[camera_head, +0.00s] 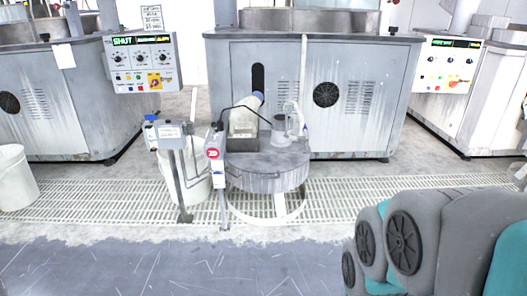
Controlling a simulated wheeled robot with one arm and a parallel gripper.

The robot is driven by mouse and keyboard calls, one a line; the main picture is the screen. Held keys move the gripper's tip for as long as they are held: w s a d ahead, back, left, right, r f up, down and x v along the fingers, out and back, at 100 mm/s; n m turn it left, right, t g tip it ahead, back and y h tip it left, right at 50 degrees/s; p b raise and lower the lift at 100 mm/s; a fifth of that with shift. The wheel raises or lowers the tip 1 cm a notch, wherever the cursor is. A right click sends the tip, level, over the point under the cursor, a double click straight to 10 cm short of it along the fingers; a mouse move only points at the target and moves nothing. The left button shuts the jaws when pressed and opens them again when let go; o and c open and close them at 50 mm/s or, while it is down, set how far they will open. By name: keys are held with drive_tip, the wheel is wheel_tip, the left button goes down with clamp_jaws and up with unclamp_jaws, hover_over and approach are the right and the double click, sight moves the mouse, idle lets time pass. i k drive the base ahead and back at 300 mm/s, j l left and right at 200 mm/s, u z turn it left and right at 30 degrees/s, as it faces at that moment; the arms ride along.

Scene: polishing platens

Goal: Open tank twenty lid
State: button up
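A round grey tank (265,182) stands on a white stand in the middle of the head view, before the central machine. A red round sign (213,153) on a post at its left bears a number that looks like 20. The tank's flat grey lid (262,160) lies level on top and looks closed. A grey box (243,127) with a white bottle-like part, and a small grey cup (280,130) beside a white curved fitting, sit at the lid's rear. My arm's grey and teal links fill the lower right. My gripper is not in view.
A white bucket (190,176) and a post with a small box (168,131) stand left of the tank. Another white bucket (14,178) is at far left. Grey machines (375,100) line the back. A floor grating (100,200) runs across; the grey floor in front is clear.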

sight(272, 162)
drive_tip(key=i+z, duration=0.45)
drive_tip(key=i, duration=1.1)
